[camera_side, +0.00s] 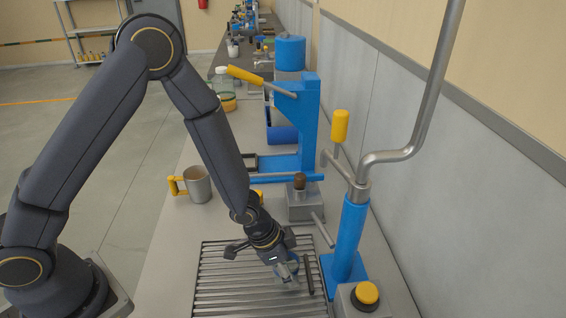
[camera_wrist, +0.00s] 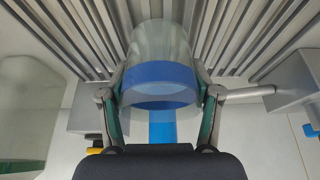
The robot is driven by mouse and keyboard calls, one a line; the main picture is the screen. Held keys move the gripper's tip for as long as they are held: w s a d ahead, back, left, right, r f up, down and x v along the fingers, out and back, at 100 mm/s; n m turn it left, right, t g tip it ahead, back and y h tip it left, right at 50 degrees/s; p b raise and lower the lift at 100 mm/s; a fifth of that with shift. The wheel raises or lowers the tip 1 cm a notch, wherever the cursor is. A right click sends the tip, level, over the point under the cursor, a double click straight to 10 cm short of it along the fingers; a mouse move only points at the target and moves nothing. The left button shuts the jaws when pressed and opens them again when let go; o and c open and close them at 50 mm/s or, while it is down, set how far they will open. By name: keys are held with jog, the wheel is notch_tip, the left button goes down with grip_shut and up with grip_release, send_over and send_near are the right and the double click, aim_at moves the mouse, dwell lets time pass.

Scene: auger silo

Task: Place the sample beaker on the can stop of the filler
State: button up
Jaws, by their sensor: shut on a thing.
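The sample beaker (camera_wrist: 160,45) is clear, with a blue band or blue contents. My gripper (camera_wrist: 160,95) is shut on it, one finger on each side. In the side view my gripper (camera_side: 287,266) points down over the slatted grate (camera_side: 225,285), and the beaker is small and partly hidden there. Whether it touches the grate is unclear. The filler seems to be the blue column (camera_side: 350,238) with a bent metal pipe, right of my gripper.
A yellow-topped button box (camera_side: 366,294) stands at the front right. A grey block with a brown knob (camera_side: 299,182) is behind my gripper. A metal mug (camera_side: 198,184) with a yellow handle stands at the left bench edge. A blue lever machine (camera_side: 309,125) stands farther back.

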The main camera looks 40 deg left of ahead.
jog(key=shift+f, duration=0.1)
jog(key=o, duration=1.1)
jog(key=shift+o, duration=0.2)
jog(key=s+a+r+n+t+y, duration=0.1)
jog(key=s+a+r+n+y, duration=0.1)
jog(key=a+r, duration=0.65)
jog(key=s+a+r+n+y, duration=0.1)
jog(key=s+a+r+y, duration=0.3)
jog(key=r, duration=0.8)
jog(key=s+a+r+n+t+h, duration=0.1)
jog(key=s+a+r+n+h, duration=0.1)
jog(key=s+a+r+n, duration=0.4)
jog(key=s+r, duration=0.3)
jog(key=shift+s+r+h, duration=0.35)
jog(key=shift+s+h, duration=0.05)
